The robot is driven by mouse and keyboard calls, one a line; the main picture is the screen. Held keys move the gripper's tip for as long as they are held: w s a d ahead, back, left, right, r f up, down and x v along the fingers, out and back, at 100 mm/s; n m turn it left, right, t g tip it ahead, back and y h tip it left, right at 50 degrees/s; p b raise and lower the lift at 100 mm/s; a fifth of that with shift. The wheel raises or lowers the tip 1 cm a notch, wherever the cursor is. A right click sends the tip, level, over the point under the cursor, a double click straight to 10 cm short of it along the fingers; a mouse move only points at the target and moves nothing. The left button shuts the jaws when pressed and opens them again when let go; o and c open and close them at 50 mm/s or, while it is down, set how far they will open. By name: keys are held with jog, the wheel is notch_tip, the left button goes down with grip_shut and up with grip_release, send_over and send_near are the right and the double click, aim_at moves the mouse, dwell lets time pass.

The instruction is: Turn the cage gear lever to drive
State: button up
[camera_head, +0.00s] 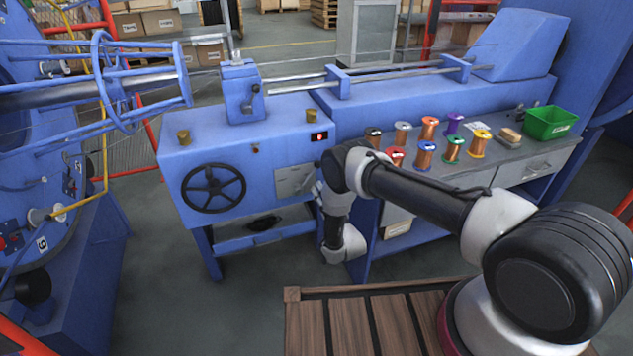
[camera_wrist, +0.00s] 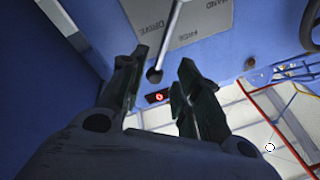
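The cage gear lever (camera_wrist: 171,38) is a thin metal rod with a black ball knob (camera_wrist: 154,75). It stands in front of a grey label plate (camera_wrist: 205,20) on the blue machine. "DRIVE" is readable at the plate's left in the wrist view, "HAND" at its upper right; a third label between them is unclear. My gripper (camera_wrist: 162,62) is open, its two dark fingers on either side of the knob with visible gaps. In the head view the plate (camera_head: 293,181) is on the machine's front, and my arm hides most of my gripper and the lever.
A black handwheel (camera_head: 213,188) is left of the plate, and a red indicator (camera_head: 319,137) is above it. A bench (camera_head: 470,178) with wire spools and a green bin (camera_head: 550,122) stands right.

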jog(key=v, duration=0.4)
dwell(0.3)
